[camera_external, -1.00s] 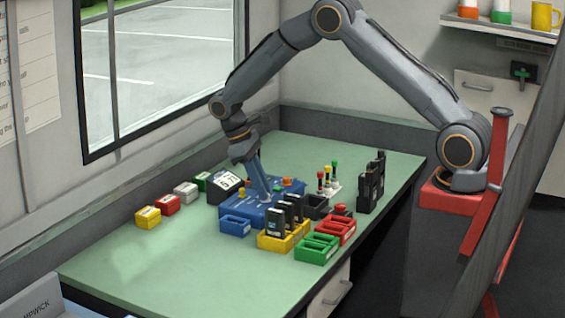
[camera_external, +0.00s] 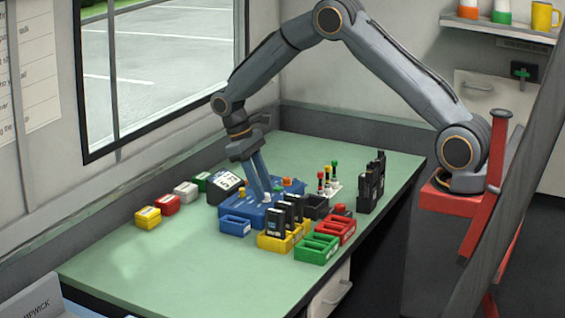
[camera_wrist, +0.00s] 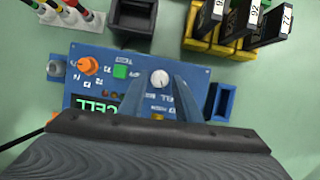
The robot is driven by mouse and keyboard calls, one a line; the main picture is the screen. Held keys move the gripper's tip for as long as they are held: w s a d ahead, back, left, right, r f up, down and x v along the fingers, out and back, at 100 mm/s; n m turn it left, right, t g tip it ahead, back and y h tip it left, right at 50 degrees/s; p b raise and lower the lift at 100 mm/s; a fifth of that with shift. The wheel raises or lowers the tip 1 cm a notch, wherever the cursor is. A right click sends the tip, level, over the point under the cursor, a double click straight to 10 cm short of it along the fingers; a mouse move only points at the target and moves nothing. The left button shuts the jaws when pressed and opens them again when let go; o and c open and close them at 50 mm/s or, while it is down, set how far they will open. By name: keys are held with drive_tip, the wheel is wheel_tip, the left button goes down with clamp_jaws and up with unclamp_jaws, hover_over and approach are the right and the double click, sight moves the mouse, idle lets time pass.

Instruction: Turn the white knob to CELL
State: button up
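The white knob (camera_wrist: 160,78) sits on the blue radio panel (camera_wrist: 196,72); it also shows in the external view (camera_external: 267,199) as a small white spot on the blue unit (camera_external: 238,215). The knob's pointer mark is too small to read.
An orange knob (camera_wrist: 88,66) and a green button (camera_wrist: 121,71) are on the same panel. A yellow charger with black handsets (camera_external: 275,240), a green tray (camera_external: 317,249) and a red tray (camera_external: 336,232) stand close in front. The table's left front is clear.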

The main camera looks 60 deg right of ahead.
drive_tip(key=shift+o, duration=0.2)
drive_tip(key=b+v, duration=0.2)
drive_tip(key=v, duration=0.5)
drive_tip(key=shift+r, duration=0.3)
drive_tip(key=shift+w, duration=0.15)
drive_tip(key=s+a+f+t, duration=0.1)
drive_tip(key=s+a+t, duration=0.1)
drive_tip(key=s, duration=1.1)
drive_tip(key=s+a+f+t, duration=0.1)
drive_tip(key=s+a+t, duration=0.2)
drive_tip(key=s, duration=1)
drive_tip(key=shift+s+a+m, duration=0.3)
drive_tip(key=shift+s+a, duration=0.05)
drive_tip(key=shift+f, duration=0.1)
